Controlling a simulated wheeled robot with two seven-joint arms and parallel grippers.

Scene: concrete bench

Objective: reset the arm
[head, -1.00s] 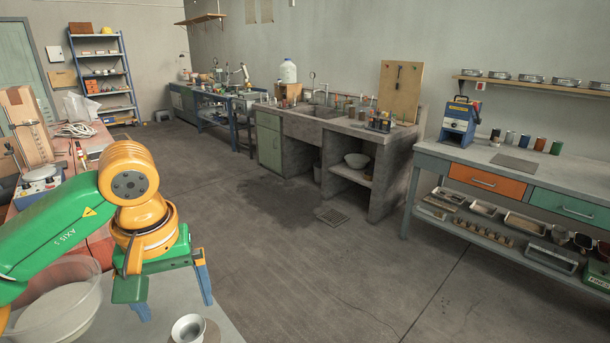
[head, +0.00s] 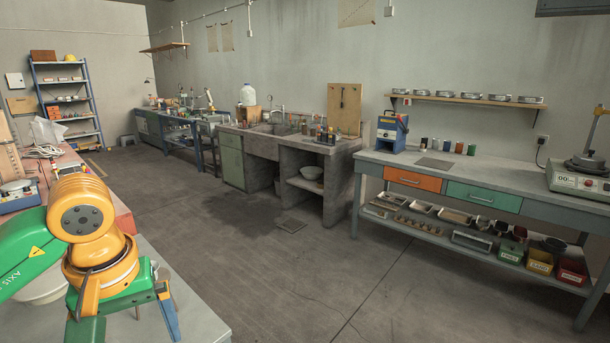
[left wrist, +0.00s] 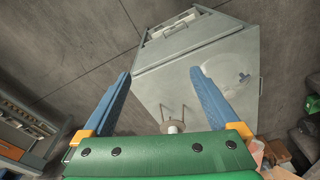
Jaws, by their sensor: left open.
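My left arm, green and orange, comes in from the left in the head view. Its left gripper (head: 132,312) hangs over the near grey table (head: 195,318). In the left wrist view the two blue fingers of the left gripper (left wrist: 160,78) stand wide apart with nothing between them. The grey tabletop shows beyond them, with a small cup-like object (left wrist: 172,127) close to the green palm. In the head view the far finger is mostly hidden by the green gripper body. My right gripper is in neither view.
A red bench (head: 122,215) with equipment lies at the left. A workbench (head: 330,155) with drawers and a blue device (head: 391,132) stands at the right. The concrete floor between is open.

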